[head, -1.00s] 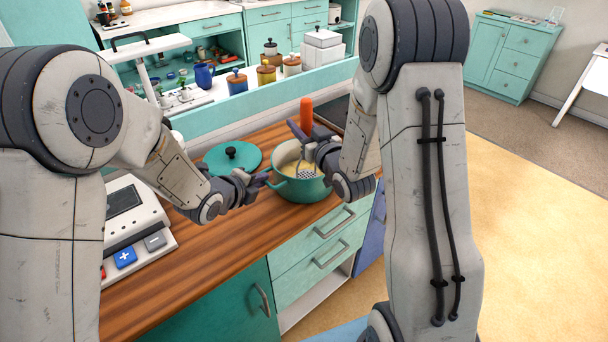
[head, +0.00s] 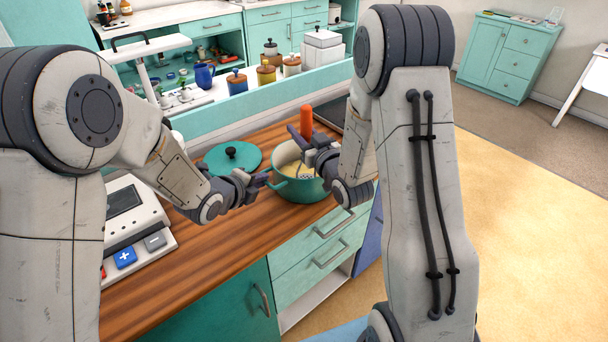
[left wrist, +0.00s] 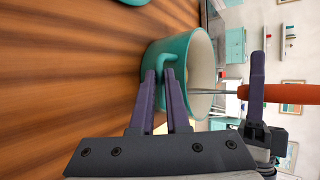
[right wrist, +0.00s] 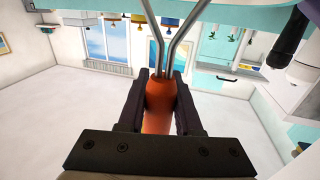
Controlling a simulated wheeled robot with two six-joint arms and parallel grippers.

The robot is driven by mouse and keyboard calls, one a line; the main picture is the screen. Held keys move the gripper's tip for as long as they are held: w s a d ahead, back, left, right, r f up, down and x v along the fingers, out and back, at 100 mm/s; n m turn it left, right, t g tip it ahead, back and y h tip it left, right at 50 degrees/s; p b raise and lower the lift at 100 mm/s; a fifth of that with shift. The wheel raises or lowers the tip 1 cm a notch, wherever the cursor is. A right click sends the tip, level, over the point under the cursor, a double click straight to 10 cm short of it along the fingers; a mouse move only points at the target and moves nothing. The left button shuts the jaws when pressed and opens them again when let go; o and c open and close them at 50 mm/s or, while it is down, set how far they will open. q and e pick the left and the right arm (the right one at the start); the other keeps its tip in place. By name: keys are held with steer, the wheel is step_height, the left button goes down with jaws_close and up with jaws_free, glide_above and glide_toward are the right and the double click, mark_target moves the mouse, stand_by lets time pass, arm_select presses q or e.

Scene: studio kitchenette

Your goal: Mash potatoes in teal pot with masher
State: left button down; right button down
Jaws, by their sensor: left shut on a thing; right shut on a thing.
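The teal pot (head: 299,188) stands on the wooden counter with pale yellow potato inside. It also shows in the left wrist view (left wrist: 178,48). My left gripper (head: 264,178) is shut on the pot's near-left handle (left wrist: 167,70). The masher's orange handle (head: 306,118) stands roughly upright above the pot. My right gripper (head: 300,138) is shut on this handle, which shows between its fingers in the right wrist view (right wrist: 160,95). The masher's metal shaft runs down into the pot, and its head is at the potato, partly hidden by my right gripper.
A teal lid (head: 222,160) with a black knob lies on the counter left of the pot. A white scale-like device (head: 130,215) sits at the counter's left. Several jars (head: 265,78) and a blue mug (head: 204,76) stand behind. A dark panel lies right of the pot.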

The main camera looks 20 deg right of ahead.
steer(key=shift+f, duration=0.2)
steer(key=shift+r, duration=1.85)
arm_select(q)
steer(key=c, duration=0.8)
jaws_free()
steer(key=shift+c, duration=0.2)
steer(key=s+a+r+p, duration=0.3)
steer(key=r, duration=0.3)
steer(key=s+a+r+p, duration=0.3)
steer(key=s+r, duration=0.1)
steer(key=r, duration=0.2)
steer(key=shift+s+a+r, duration=0.3)
steer(key=shift+a+r, duration=0.1)
arm_select(e)
step_height(320, 180, up, 10)
steer(key=shift+f, duration=0.25)
